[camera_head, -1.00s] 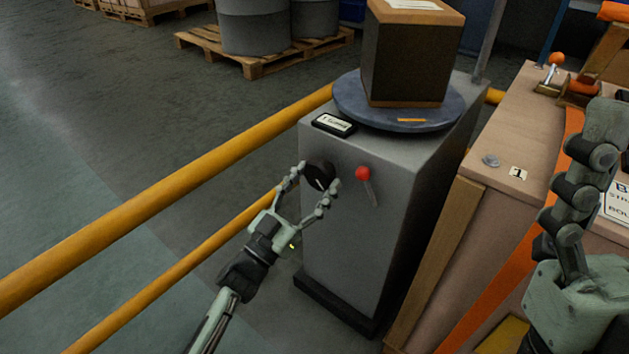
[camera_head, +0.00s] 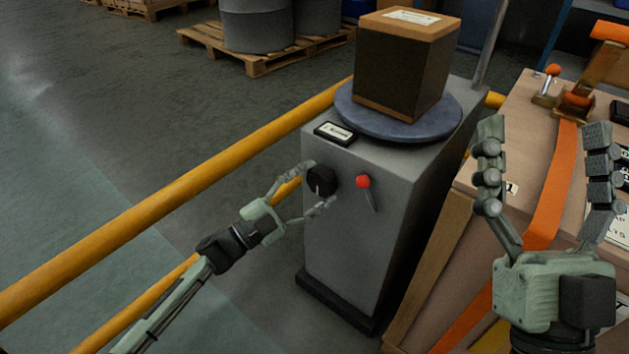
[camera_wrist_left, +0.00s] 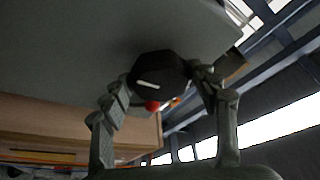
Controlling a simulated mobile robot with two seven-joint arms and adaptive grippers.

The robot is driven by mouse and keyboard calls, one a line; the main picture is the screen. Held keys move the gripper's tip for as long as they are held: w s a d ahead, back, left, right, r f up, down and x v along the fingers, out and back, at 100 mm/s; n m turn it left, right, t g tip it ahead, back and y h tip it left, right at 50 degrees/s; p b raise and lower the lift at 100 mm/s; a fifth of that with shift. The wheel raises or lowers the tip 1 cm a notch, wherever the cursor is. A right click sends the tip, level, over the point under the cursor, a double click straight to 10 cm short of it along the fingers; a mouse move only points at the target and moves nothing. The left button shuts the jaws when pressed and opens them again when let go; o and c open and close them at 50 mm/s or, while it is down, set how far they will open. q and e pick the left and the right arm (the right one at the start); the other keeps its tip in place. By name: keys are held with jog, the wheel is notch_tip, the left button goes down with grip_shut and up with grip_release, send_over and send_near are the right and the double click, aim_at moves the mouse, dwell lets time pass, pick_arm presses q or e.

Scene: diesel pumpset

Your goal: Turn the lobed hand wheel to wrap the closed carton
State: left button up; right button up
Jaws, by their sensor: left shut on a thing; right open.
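The lobed hand wheel (camera_head: 321,181) is a black knob with a pale mark on the grey machine's front face. My left gripper (camera_head: 318,184) is shut on it, one finger on each side. In the left wrist view the wheel (camera_wrist_left: 158,70) sits between the fingertips, its pale line nearly level. The closed carton (camera_head: 403,70), brown with a white label on top, stands upright on the blue-grey round turntable (camera_head: 385,126) on the machine. My right gripper (camera_head: 545,145) is open and empty, fingers up, at the right.
A red-knobbed lever (camera_head: 363,182) is just right of the wheel. A black label plate (camera_head: 335,133) lies on the machine's top edge. A yellow rail (camera_head: 180,192) runs at left. A wooden crate with an orange strap (camera_head: 551,187) stands at right, behind my right gripper.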

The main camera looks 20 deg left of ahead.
pick_arm(q)
jog(key=m+g+p, duration=0.1)
jog(key=m, duration=0.1)
jog(key=shift+a+r+m, duration=0.1)
jog(key=shift+r+m, duration=0.05)
jog(key=shift+m, duration=0.15)
jog(key=shift+m+g+p, duration=0.35)
jog(key=shift+m+g, duration=0.05)
jog(key=shift+m, duration=0.4)
pick_arm(e)
jog(key=shift+w+a+f+g, duration=0.25)
jog(key=shift+w+f+g, duration=0.1)
jog(key=shift+f+g, duration=0.2)
jog(key=shift+w+a+f+g, duration=0.3)
jog(key=shift+w+f+g, duration=0.05)
jog(key=shift+f+g, duration=0.25)
jog(key=shift+w+a+f+g, duration=0.25)
jog(key=shift+w+f+g, duration=0.1)
jog(key=shift+f+g, duration=0.2)
pick_arm(q)
jog(key=o, duration=1.2)
jog(key=shift+c, duration=0.2)
jog(key=v, duration=1.2)
jog(key=shift+w+a, duration=0.1)
